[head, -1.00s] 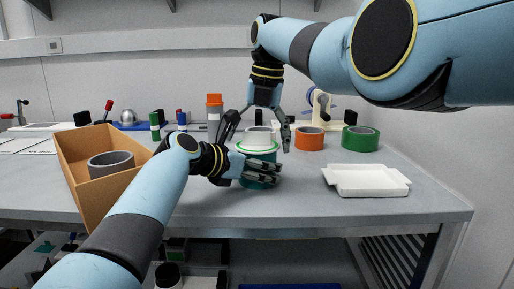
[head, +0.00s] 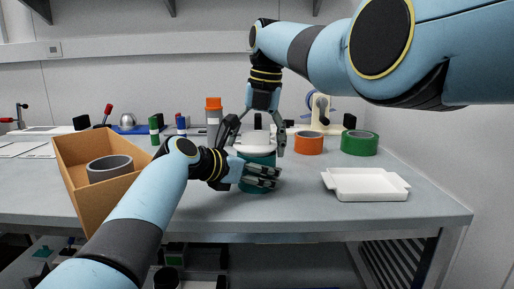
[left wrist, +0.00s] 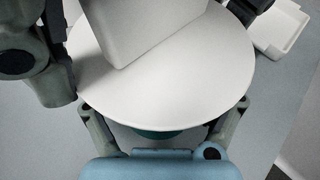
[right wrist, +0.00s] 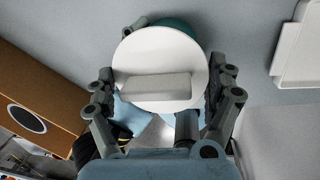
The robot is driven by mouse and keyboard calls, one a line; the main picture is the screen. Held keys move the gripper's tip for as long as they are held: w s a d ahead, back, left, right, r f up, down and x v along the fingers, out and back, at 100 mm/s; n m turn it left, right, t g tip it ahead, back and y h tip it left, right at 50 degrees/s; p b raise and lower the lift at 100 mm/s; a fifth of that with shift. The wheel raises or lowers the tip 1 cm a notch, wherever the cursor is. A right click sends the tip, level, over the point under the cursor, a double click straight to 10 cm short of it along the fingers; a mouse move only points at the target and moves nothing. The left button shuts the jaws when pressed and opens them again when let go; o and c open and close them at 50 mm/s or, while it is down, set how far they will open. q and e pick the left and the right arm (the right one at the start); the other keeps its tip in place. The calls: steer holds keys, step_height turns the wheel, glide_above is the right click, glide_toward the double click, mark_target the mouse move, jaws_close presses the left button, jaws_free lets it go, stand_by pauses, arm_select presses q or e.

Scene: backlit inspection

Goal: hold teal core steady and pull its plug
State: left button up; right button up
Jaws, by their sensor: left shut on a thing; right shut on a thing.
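The teal core (head: 256,160) stands upright on the table. My left gripper (head: 268,179) is shut on it from the left side. The white plug (head: 256,141), a round disc with a block-shaped grip, is over the core. My right gripper (head: 254,147) comes from above and is shut on the plug. In the right wrist view the plug disc (right wrist: 155,60) sits between the fingers, with some teal core (right wrist: 178,24) showing beyond it. In the left wrist view the disc (left wrist: 165,90) hides nearly all of the core. The plug looks raised off the core; the gap's size is unclear.
A brown box (head: 105,203) holding a grey ring (head: 110,168) stands at left. A white tray (head: 366,186) lies right, with clear table around it. An orange roll (head: 308,143) and a green roll (head: 360,143) are behind. Bottles and tools line the back.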

arm_select(q)
steer(key=shift+s+f, duration=0.1)
steer(key=shift+f, duration=0.3)
arm_select(e)
step_height(320, 180, up, 9)
steer(key=shift+f, duration=0.1)
steer(key=shift+c, duration=0.5)
arm_select(q)
steer(key=o, duration=1.1)
steer(key=shift+c, duration=0.2)
arm_select(e)
steer(key=shift+w, duration=0.1)
arm_select(q)
steer(key=shift+r, duration=0.15)
steer(key=shift+r, duration=0.1)
